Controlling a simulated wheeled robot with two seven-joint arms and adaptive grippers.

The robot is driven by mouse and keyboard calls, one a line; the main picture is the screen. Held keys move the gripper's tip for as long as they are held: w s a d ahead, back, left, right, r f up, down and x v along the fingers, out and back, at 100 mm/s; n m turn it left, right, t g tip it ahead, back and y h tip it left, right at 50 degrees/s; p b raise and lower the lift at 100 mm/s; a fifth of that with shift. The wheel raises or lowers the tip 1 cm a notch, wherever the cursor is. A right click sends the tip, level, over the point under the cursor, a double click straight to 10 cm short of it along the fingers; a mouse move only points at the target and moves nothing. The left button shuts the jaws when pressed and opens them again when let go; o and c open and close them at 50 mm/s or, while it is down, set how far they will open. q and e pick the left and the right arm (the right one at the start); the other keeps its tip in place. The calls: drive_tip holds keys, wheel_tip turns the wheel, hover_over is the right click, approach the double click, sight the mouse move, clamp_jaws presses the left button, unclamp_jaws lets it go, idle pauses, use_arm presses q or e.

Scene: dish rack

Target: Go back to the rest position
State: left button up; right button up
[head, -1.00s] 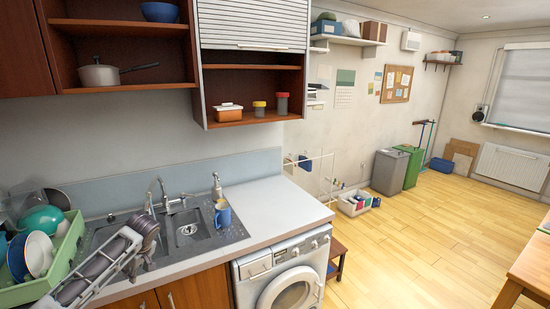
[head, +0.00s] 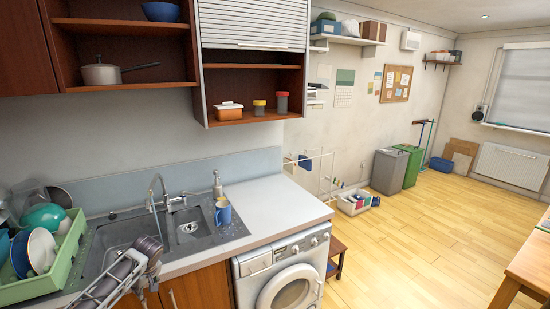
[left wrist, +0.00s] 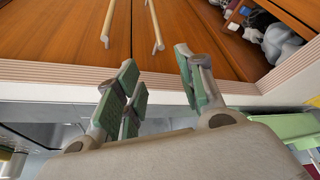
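My left gripper (head: 103,287) is low at the left in the head view, in front of the counter's edge near the sink. In the left wrist view my left gripper (left wrist: 160,72) has its two green-padded fingers apart, with nothing between them. It points past the pale counter edge toward the wooden cabinet doors (left wrist: 165,20). My right gripper is not in either view.
A green dish rack (head: 62,262) with bowls and plates stands at the far left. A washing machine (head: 283,270) stands to the right. The floor (head: 410,235) is mostly clear.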

use_arm(q)
drive_tip(key=s+d+f+m+h+b, duration=0.1)
drive_tip(key=s+d+f+m, duration=0.15)
drive_tip(key=s+f, duration=0.7)
drive_tip(key=s+d+f+m, duration=0.2)
drive_tip(key=s+f+m, duration=0.1)
drive_tip(key=f, duration=1.3)
drive_tip(key=s+d+f+m+h+b, duration=0.15)
drive_tip(key=s+f, duration=0.45)
drive_tip(key=f, duration=0.6)
drive_tip(key=s+d+f+m, duration=0.2)
drive_tip(key=s+d+f, duration=0.2)
drive_tip(key=s, duration=0.8)
drive_tip(key=s+d+f+m+h, duration=0.1)
drive_tip(key=s+d+f+m, duration=0.2)
drive_tip(key=s, duration=1)
drive_tip(key=s+d+f+m+g+b, duration=0.1)
drive_tip(key=s+d+f+m, duration=0.1)
drive_tip(key=s+d+f, duration=0.4)
drive_tip(key=s+f, duration=0.5)
drive_tip(key=s, duration=0.1)
drive_tip(key=shift+s+d+f+m+h, duration=0.2)
drive_tip(key=shift+s+d+m+h, duration=0.1)
drive_tip(key=shift+d+h, duration=0.05)
